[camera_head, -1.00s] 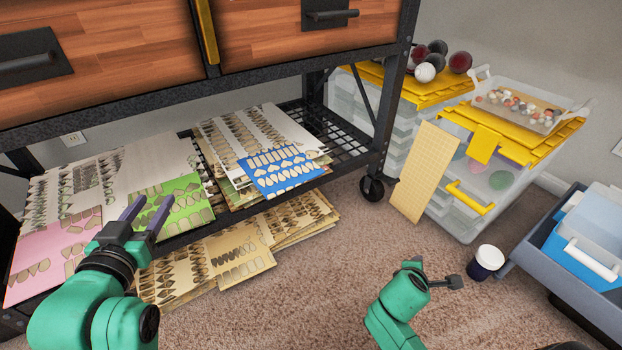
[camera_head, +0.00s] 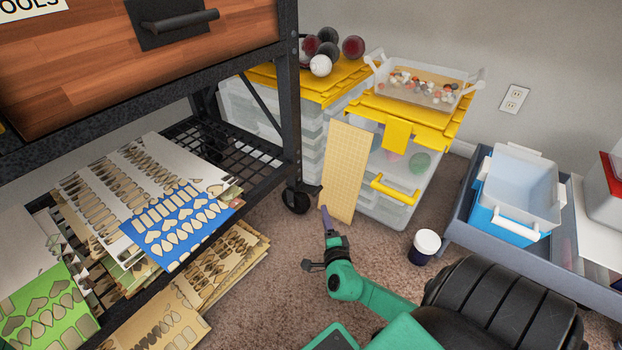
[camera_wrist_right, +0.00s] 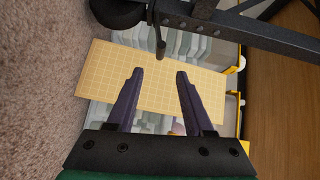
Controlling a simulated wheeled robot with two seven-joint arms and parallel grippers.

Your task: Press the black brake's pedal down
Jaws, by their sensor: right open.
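The black caster wheel (camera_head: 296,201) stands on the carpet under the shelf's front corner leg. Its brake pedal (camera_head: 314,190) seems to be the short dark piece sticking out to the right. In the wrist view, a thin black lever (camera_wrist_right: 160,42), which looks like the same pedal, hangs from the frame beside the wheel (camera_wrist_right: 118,10). My right gripper (camera_head: 324,209) is just below and right of the caster. In the wrist view the right gripper (camera_wrist_right: 159,74) is open and empty, its fingertips a little short of the lever. No contact shows. My left gripper is out of view.
A tan gridded board (camera_head: 346,170) leans on the clear drawer bins (camera_head: 400,165) close behind my gripper. A white-lidded jar (camera_head: 424,247) stands on the carpet to the right. The shelf (camera_head: 170,235) with pattern sheets fills the left.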

